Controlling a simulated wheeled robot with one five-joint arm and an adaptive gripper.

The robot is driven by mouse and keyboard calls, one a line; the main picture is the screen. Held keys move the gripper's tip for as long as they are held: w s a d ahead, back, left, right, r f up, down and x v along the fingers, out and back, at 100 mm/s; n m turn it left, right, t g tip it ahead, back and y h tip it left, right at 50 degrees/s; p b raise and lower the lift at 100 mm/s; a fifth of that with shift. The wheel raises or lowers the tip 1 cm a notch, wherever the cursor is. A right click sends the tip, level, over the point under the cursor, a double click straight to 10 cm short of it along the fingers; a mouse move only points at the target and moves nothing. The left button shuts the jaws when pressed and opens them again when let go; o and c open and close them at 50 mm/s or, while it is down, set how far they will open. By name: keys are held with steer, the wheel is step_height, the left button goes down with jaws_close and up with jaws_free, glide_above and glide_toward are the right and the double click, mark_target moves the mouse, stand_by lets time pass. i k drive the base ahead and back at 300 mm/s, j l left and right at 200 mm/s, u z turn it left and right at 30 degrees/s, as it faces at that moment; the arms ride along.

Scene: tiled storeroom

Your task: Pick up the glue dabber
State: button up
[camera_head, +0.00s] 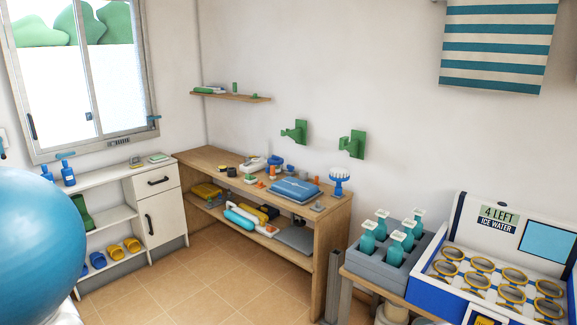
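I cannot make out a glue dabber for certain. Several small items stand on the wooden bench (215,157) against the back wall, too small to tell apart. Among them are a blue item (275,160), small orange pieces (272,172) and dark round pieces (231,171). A blue-handled brush with a pale round head (339,176) stands upright near the bench's right end. My gripper is not in view.
A blue case (295,190) lies on the bench. A large blue ball (35,235) fills the left edge. A white shelf unit (150,222) stands under the window. A grey crate of teal bottles (365,268) stands front right. The tiled floor (205,280) before the bench is clear.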

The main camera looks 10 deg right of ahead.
mark_target(273, 176)
steer(key=i+j+z, duration=0.1)
steer(key=i, duration=0.35)
steer(key=i+j, duration=0.15)
steer(key=i, duration=0.3)
steer(key=i+j+z, duration=0.15)
steer(key=i, duration=0.35)
steer(key=i+j, duration=0.15)
